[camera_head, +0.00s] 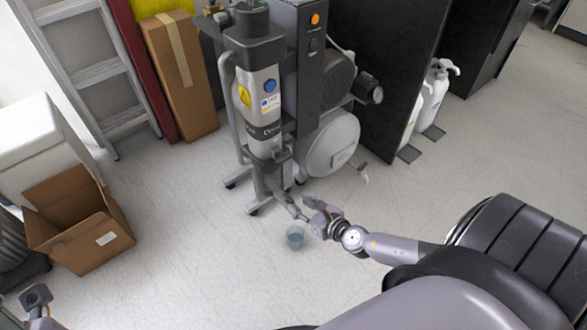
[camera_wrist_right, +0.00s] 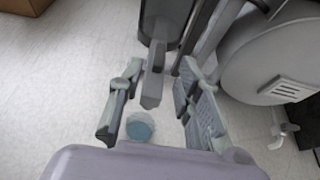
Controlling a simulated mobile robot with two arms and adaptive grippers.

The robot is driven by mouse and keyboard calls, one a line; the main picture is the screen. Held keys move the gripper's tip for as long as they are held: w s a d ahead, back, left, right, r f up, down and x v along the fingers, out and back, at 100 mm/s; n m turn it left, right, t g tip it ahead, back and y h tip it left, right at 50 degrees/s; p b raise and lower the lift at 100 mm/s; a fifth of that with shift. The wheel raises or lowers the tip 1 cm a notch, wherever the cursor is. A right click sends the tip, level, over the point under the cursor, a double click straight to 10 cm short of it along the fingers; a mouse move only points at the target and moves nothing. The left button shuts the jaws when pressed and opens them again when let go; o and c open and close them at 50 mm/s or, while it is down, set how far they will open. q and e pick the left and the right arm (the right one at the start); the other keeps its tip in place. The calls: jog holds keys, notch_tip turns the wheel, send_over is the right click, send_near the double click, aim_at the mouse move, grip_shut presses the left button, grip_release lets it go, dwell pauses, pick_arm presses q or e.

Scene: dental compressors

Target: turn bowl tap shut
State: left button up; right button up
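The compressor's upright cylinder (camera_head: 258,95) has a silver body with a yellow warning label. In the right wrist view, a grey bar, seemingly the tap lever (camera_wrist_right: 153,88), hangs below a dark block (camera_wrist_right: 165,18). My right gripper (camera_head: 300,207) is low at the foot of the compressor. In the right wrist view its fingers (camera_wrist_right: 160,70) are apart, one on each side of the bar, with gaps visible. A small clear cup with bluish liquid (camera_head: 295,237) stands on the floor below; it also shows in the wrist view (camera_wrist_right: 140,127). Part of my left arm (camera_head: 36,300) shows at the lower left; its fingers are unclear.
The round silver tank (camera_head: 331,143) stands right of the cylinder. A black panel (camera_head: 388,80) and white bottles (camera_head: 431,100) are further right. An open cardboard box (camera_head: 80,225) sits at left, with a ladder (camera_head: 85,70) behind. The floor between is clear.

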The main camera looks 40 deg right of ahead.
aim_at(291, 199)
jog(key=shift+b+x, duration=0.3)
jog(key=shift+x, duration=1.75)
jog(key=shift+c, duration=0.2)
grip_shut()
